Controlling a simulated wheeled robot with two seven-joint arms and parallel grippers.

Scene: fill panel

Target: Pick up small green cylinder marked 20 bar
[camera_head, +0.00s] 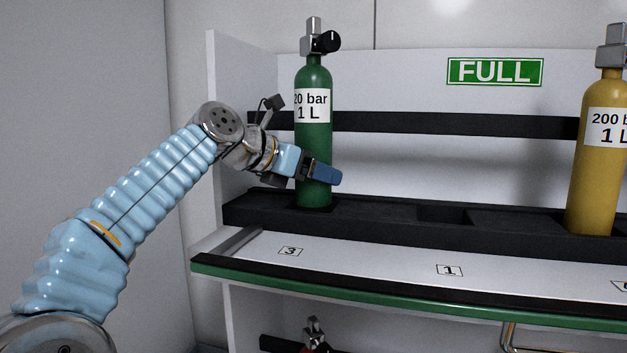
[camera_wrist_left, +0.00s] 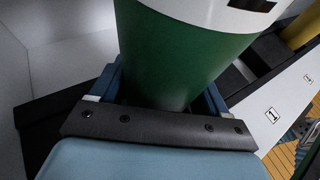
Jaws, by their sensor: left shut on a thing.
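The green cylinder (camera_head: 313,138) stands upright at the left end of the black rack, with a white label reading 20 bar, 1 L and a valve with a black knob on top. My left gripper (camera_head: 324,174) is shut on its lower body, one blue finger across the front. In the left wrist view the green cylinder (camera_wrist_left: 180,60) fills the space between the two fingers of my left gripper (camera_wrist_left: 165,90). The cylinder's base is at the rack's slot; I cannot tell whether it is lifted. My right gripper is not in view.
A yellow cylinder (camera_head: 597,165) marked 200 stands at the right in the black rack (camera_head: 390,230). Between the cylinders is an empty slot. A green FULL sign (camera_head: 495,71) is on the back panel. A shelf ledge with number tags (camera_head: 449,270) runs in front. A side wall (camera_head: 228,130) stands close at left.

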